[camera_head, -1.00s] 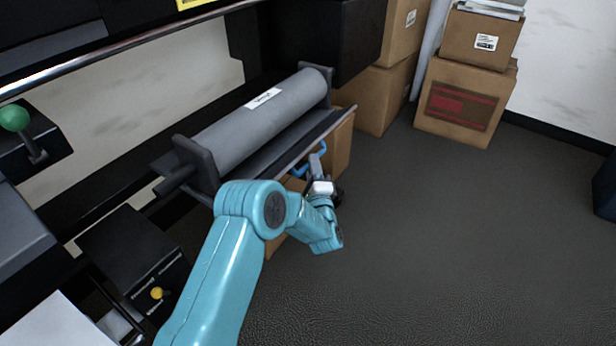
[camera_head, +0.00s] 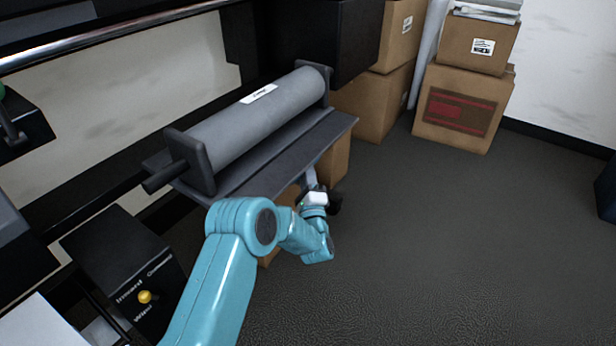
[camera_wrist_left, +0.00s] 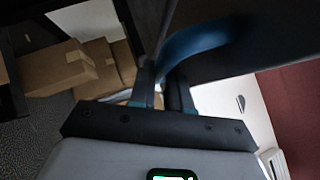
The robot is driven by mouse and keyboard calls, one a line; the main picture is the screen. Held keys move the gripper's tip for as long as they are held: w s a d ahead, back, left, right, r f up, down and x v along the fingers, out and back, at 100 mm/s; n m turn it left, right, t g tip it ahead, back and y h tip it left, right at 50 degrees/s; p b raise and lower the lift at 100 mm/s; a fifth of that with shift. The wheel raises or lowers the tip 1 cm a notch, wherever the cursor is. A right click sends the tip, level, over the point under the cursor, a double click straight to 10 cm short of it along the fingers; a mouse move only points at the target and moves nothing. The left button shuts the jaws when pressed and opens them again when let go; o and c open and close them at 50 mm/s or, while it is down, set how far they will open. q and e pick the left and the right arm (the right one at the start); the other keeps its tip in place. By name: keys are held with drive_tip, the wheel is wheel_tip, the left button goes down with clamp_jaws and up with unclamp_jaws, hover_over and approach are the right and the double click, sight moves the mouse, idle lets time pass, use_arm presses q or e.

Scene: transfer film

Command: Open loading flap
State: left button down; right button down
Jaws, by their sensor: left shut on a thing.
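The loading flap (camera_head: 318,136) is a long dark grey plate along the front of the machine, below a grey roll (camera_head: 255,115). It stands tilted outward, with its broad upper face showing. My left gripper (camera_head: 309,180) is under the flap's outer edge, partly hidden by it. In the left wrist view its fingers (camera_wrist_left: 162,97) are closed on a curved blue handle (camera_wrist_left: 205,38) on the dark underside of the flap. The handle is hidden in the head view. My right gripper is not in view.
Cardboard boxes (camera_head: 462,108) are stacked at the back by the wall. Another box (camera_head: 334,163) stands under the flap. A black control box with a yellow knob (camera_head: 145,296) is at lower left. The dark floor (camera_head: 450,240) to the right is clear.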

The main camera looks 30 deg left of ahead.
use_arm(q)
drive_tip(key=shift+a+r+n+y, duration=0.3)
drive_tip(key=shift+a+r+y, duration=0.1)
drive_tip(key=shift+a, duration=0.3)
drive_tip(key=c, duration=1.4)
unclamp_jaws()
drive_tip(key=shift+f, duration=0.1)
drive_tip(key=o, duration=0.3)
drive_tip(key=shift+a+f, duration=0.15)
drive_tip(key=shift+f, duration=0.05)
drive_tip(key=shift+d, duration=0.3)
drive_tip(key=shift+d, duration=0.1)
